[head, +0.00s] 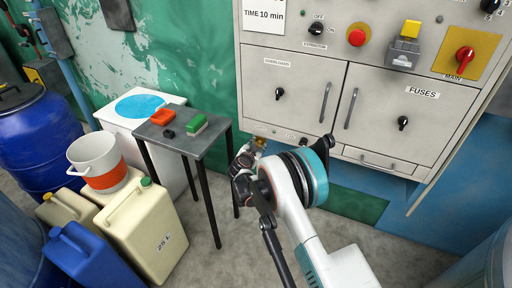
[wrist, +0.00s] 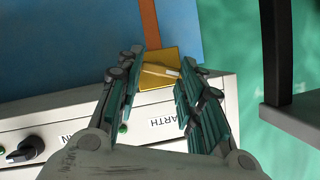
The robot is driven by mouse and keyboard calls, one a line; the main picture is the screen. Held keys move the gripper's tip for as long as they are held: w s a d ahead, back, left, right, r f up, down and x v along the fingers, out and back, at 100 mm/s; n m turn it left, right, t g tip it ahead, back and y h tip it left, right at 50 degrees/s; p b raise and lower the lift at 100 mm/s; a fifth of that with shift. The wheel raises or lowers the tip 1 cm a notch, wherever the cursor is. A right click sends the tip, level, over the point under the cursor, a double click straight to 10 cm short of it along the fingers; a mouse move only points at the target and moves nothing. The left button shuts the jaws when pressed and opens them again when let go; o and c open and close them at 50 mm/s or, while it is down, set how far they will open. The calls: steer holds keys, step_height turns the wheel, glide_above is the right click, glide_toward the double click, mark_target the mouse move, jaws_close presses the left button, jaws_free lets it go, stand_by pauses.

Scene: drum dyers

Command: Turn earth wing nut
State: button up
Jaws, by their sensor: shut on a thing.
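The earth wing nut (wrist: 160,71) is a small brass-coloured piece in front of a yellow plate (wrist: 158,54), near the label reading EARTH, upside down in the wrist view. My gripper (wrist: 158,72) has its two dark, teal-edged fingers on either side of the wing nut and is shut on it. In the head view my gripper (head: 246,158) is at the lower left corner of the grey cabinet. A bit of brass shows beside it there, and my wrist hides part of the strip below the doors.
The grey cabinet (head: 290,70) has doors, handles, knobs and a red button. A small table (head: 205,142) with red and green blocks stands just left of my gripper. Jerrycans, a white bucket (head: 92,152) and a blue drum (head: 40,132) crowd the left.

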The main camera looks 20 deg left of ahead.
steer(key=o, duration=1.1)
steer(key=shift+c, duration=0.2)
steer(key=shift+s, duration=0.1)
steer(key=a+v, duration=0.1)
steer(key=v, duration=1)
steer(key=shift+s+d+r, duration=0.15)
steer(key=shift+s+d, duration=0.25)
steer(key=shift+d, duration=0.1)
